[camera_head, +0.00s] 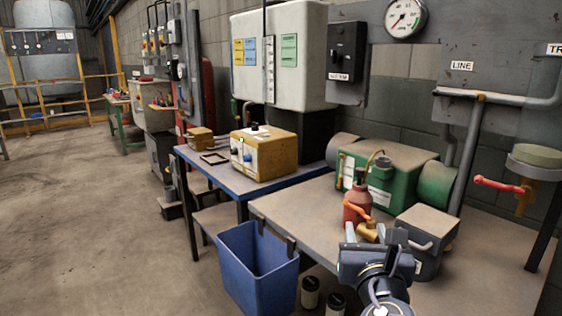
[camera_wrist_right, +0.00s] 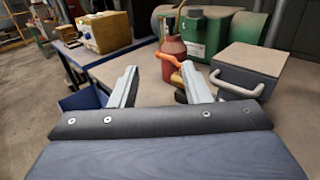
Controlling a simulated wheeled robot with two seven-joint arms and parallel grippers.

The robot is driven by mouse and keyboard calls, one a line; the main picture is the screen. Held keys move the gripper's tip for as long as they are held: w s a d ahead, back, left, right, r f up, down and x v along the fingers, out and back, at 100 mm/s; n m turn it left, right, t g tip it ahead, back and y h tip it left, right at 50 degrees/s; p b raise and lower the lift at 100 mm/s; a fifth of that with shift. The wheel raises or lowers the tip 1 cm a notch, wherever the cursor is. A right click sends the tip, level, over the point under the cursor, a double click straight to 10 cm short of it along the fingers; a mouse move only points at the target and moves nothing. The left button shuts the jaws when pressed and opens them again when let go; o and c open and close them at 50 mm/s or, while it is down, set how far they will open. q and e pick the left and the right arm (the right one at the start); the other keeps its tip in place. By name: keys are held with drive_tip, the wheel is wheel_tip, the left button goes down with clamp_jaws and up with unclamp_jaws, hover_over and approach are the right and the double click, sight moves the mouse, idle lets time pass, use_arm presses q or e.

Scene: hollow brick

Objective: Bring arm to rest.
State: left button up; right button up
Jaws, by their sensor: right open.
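My right gripper (camera_head: 364,233) is above the front part of the grey workbench (camera_head: 300,213) in the head view. In the right wrist view its two fingers (camera_wrist_right: 160,86) stand apart with nothing between them, so it is open and empty. Beyond the fingertips stands a red oil can (camera_wrist_right: 173,50) with an orange handle and a brass-coloured part; the can also shows in the head view (camera_head: 357,203). I cannot tell the exact gap between the fingers and the can. My left gripper is not in view.
A grey box with a handle (camera_head: 427,240) stands right of my gripper. A green machine (camera_head: 388,180) is behind. A blue bin (camera_head: 255,270) hangs at the bench's left edge. A yellow box (camera_head: 263,152) sits on the blue table (camera_head: 222,167). A red lever (camera_head: 497,184) juts out right.

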drive_tip(key=s+d+f+m+g+h, duration=0.3)
drive_tip(key=s+d+f+m+g, duration=0.3)
drive_tip(key=d+m, duration=0.45)
drive_tip(key=s+f+m+g+y, duration=0.4)
drive_tip(key=s+f+m+g, duration=0.2)
drive_tip(key=s+f+m, duration=1)
drive_tip(key=s+a+r+m+y, duration=0.25)
drive_tip(key=a+m+y, duration=0.3)
drive_tip(key=m, duration=0.45)
use_arm(q)
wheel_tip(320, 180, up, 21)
drive_tip(key=p, duration=2.1)
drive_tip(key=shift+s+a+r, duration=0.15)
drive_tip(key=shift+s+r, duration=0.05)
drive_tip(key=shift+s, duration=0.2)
use_arm(e)
wheel_tip(320, 180, up, 21)
drive_tip(key=shift+a+r+h, duration=0.1)
drive_tip(key=shift+h, duration=0.15)
